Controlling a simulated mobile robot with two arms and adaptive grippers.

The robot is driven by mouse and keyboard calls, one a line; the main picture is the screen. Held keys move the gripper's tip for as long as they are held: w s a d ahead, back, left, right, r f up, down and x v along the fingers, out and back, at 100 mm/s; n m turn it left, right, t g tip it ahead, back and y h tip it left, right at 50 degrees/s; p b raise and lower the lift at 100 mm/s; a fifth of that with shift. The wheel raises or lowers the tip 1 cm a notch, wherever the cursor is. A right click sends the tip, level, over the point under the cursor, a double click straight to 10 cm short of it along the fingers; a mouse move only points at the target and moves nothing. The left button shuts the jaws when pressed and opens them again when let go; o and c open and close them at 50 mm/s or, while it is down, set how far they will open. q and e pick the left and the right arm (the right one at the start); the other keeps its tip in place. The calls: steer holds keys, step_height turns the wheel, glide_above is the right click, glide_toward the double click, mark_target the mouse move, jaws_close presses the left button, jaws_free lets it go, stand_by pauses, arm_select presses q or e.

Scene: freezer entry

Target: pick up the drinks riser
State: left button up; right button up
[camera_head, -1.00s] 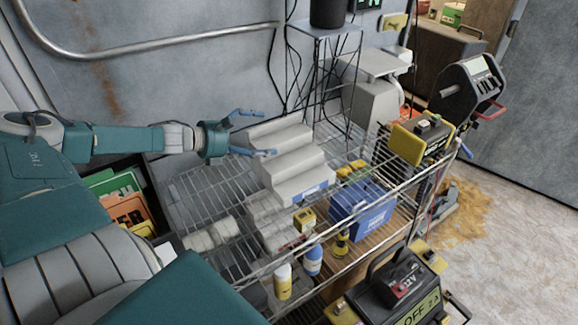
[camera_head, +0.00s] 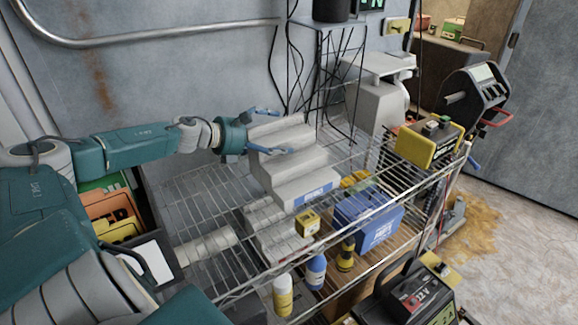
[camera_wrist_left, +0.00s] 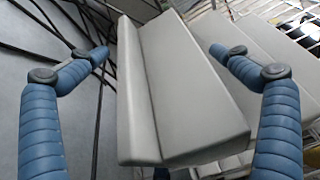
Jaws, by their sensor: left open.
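The drinks riser (camera_head: 296,172) is a light grey, three-stepped block with a blue and white label on its lowest front face. It stands on the wire shelf (camera_head: 190,200). My left gripper (camera_head: 268,130) is open at the riser's upper left end, with one finger behind the top step and the other in front of it. In the left wrist view the riser's top step (camera_wrist_left: 185,90) lies between the two open blue fingers (camera_wrist_left: 168,50), with gaps visible on both sides. My right gripper is not in view.
A wire stand (camera_head: 325,75) with black cables and a grey scale (camera_head: 378,90) stand behind.

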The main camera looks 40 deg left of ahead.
arm_select(q)
steer(key=shift+w+d+f, duration=0.2)
steer(key=shift+w+d, duration=0.1)
steer(key=shift+w, duration=0.35)
steer(key=c, duration=1.6)
